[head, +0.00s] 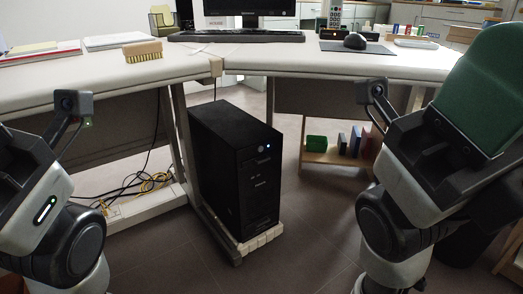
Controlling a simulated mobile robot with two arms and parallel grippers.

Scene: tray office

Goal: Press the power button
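A black computer tower (222,165) stands upright under the desk, near the middle of the head view, on a low light-coloured stand. Its front panel faces right and toward me. A small bluish-white lit spot, which looks like the power button (267,147), shows high on that panel. My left gripper (18,165) is at the left edge, well apart from the tower; its fingers cannot be made out. My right gripper (440,150) is at the right, also apart from the tower; its fingers cannot be made out either. Nothing covers the lit spot.
A white desk (330,63) runs above the tower, with a keyboard (236,36), mouse (355,41) and brush (142,51). Cables (140,185) lie left of the tower. A low wooden shelf (335,157) stands behind right. A green padded surface (490,90) is at right. Floor before the tower is clear.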

